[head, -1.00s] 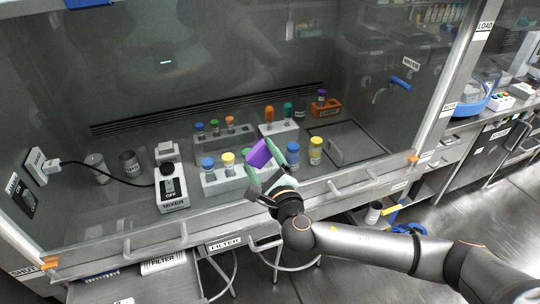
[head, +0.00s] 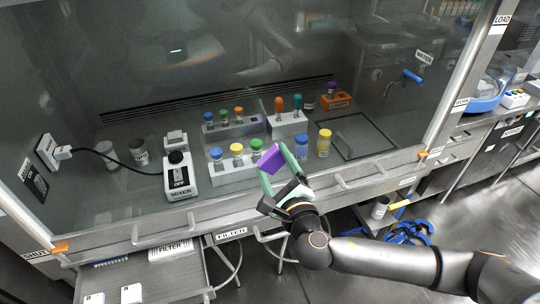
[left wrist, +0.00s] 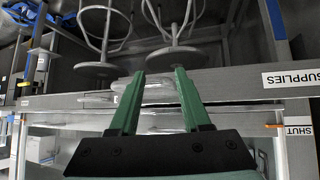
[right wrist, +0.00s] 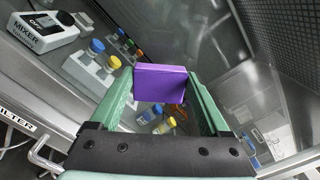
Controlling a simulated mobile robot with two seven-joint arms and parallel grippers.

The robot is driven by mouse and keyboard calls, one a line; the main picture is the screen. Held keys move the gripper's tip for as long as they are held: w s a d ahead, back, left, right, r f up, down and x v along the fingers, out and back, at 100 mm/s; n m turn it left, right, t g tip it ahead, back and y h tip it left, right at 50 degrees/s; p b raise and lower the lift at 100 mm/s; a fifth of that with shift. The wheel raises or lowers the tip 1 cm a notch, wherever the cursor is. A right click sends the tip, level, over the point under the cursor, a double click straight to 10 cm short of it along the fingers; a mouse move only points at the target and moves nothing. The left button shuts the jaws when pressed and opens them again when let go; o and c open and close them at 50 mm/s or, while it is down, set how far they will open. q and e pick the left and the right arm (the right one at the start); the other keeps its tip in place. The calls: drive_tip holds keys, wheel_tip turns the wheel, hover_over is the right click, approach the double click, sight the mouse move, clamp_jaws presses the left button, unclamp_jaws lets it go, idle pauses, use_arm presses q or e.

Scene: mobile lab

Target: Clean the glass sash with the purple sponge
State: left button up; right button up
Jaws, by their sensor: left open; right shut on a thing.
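The purple sponge (head: 271,157) is gripped at the tip of my right gripper (head: 277,168). In the right wrist view the sponge (right wrist: 160,84) sits between the green fingertips (right wrist: 160,88). The glass sash (head: 230,60) is a large transparent pane across the hood, with faint reflections on it. The sponge appears in front of its lower part; I cannot tell whether it touches the glass. My left gripper (left wrist: 155,85) is open and empty in the left wrist view, facing stools and a bench edge. It is outside the head view.
Behind the glass are a mixer (head: 180,176), tube racks (head: 235,170), yellow and blue-capped bottles (head: 324,143) and an orange rack (head: 336,101). A rail with handles (head: 160,233) runs below the sash. An open drawer (head: 145,270) juts out at lower left. Stools stand under the bench.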

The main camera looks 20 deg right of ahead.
drive_tip(key=shift+s, duration=0.55)
drive_tip(key=shift+s, duration=1.55)
drive_tip(key=shift+w+r, duration=0.1)
drive_tip(key=shift+w, duration=0.1)
drive_tip(key=shift+w+a+r, duration=0.1)
drive_tip(key=shift+w+r, duration=0.1)
drive_tip(key=shift+w, duration=0.95)
drive_tip(key=shift+w+d+r, duration=0.1)
drive_tip(key=shift+w+r, duration=0.15)
drive_tip(key=shift+w, duration=0.85)
drive_tip(key=shift+w+a+r, duration=0.1)
drive_tip(key=shift+w+r, duration=0.1)
drive_tip(key=shift+w, duration=0.95)
drive_tip(key=shift+w, duration=1)
